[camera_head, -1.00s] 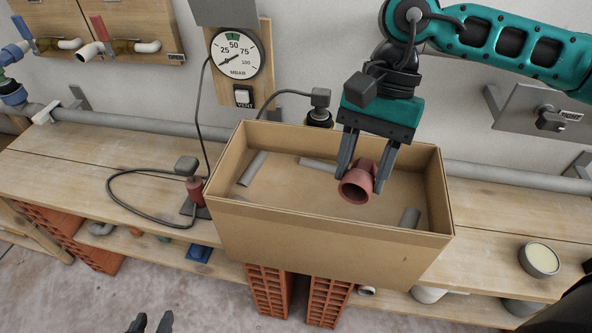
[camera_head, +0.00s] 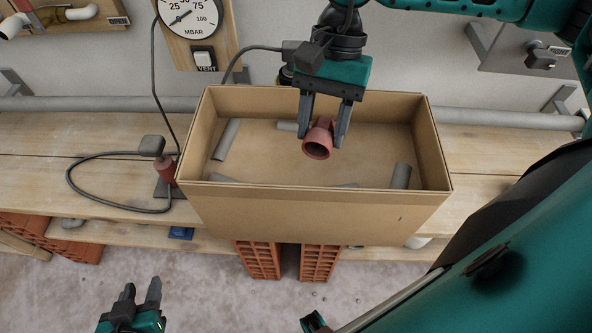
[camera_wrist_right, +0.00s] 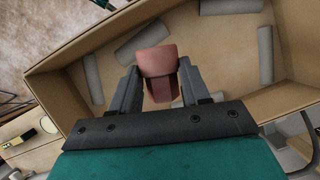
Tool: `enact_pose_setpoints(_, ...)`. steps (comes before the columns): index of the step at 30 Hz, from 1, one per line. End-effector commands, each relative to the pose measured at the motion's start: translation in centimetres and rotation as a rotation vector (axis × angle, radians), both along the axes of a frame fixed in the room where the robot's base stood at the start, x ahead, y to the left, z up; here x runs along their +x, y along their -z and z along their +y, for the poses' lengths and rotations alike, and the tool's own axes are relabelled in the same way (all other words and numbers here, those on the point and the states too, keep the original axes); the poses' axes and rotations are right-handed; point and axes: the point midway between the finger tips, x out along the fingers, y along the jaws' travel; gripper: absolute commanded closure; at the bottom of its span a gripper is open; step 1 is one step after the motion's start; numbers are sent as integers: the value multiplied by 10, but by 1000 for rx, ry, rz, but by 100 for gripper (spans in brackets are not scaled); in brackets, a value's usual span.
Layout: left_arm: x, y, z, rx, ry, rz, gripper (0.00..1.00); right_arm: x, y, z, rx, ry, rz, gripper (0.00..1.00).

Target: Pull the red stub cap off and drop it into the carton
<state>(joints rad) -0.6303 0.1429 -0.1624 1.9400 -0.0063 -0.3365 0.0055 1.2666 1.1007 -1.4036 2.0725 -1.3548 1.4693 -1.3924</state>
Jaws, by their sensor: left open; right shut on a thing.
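The red stub cap (camera_head: 317,143) is held between the fingers of my right gripper (camera_head: 322,130), its open round mouth facing the head camera. It is above the inside of the carton (camera_head: 310,207), below the level of the far rim in the picture. In the right wrist view the red cap (camera_wrist_right: 157,68) sits between both fingers, with the carton wall (camera_wrist_right: 105,35) behind. My left gripper (camera_head: 139,290) is open and empty, low at the front left over the floor, away from the carton.
Several grey pipe pieces (camera_head: 226,140) lie in the carton. The carton stands on a wooden bench (camera_head: 110,140). Left of it are a red fitting (camera_head: 166,171) and a black cable. A gauge (camera_head: 190,14) and vent switch (camera_head: 204,58) are on the wall behind.

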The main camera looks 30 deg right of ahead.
Motion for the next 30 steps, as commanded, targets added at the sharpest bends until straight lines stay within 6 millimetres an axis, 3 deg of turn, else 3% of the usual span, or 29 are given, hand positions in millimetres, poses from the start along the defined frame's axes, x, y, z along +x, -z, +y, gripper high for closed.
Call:
enact_pose_setpoints(10,0,1,0,0,0,-1,57,0,3,0,0,0,0,90)
enact_pose_setpoints(11,1,1,0,0,0,-1,57,0,3,0,0,0,0,52)
enact_pose_setpoints(19,4,-1,0,-1,1,-10,57,0,3,0,0,0,0,26)
enact_pose_setpoints(30,5,-1,-1,0,1,-12,57,2,-3,-2,1,1,-2,24)
